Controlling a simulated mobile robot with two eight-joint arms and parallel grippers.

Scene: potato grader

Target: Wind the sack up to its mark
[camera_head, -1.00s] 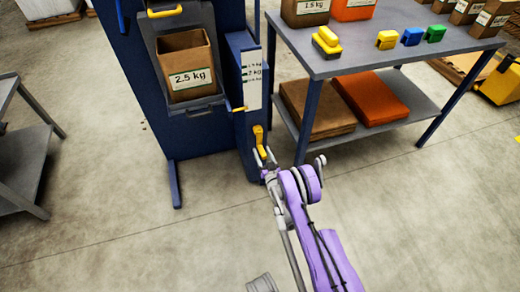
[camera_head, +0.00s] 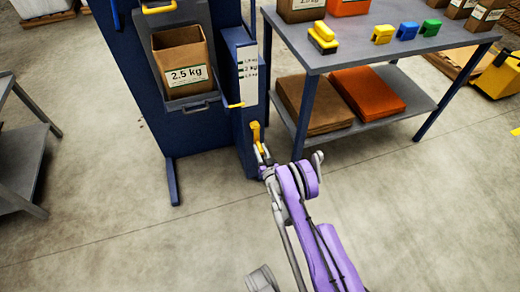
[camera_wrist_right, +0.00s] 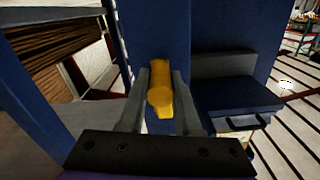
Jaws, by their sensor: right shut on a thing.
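The brown paper sack (camera_head: 180,50), labelled 2.5 kg, sits open-topped in a dark tray on the blue machine (camera_head: 180,135). A white scale strip (camera_head: 248,88) with several small marks stands to its right. A yellow pointer (camera_head: 237,105) sits at the strip's left edge, below the printed marks. The yellow crank handle (camera_head: 255,131) is below the strip, low on the machine's side. My right gripper (camera_head: 262,155) is shut on the handle; in the right wrist view the handle (camera_wrist_right: 160,90) stands between the two fingers. My left gripper is not in view.
A grey table (camera_head: 375,50) to the right carries colored blocks and sacks. Its lower shelf (camera_head: 415,101) holds brown and orange stacks. A grey stand (camera_head: 25,150) is at the left edge. The floor in front is clear.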

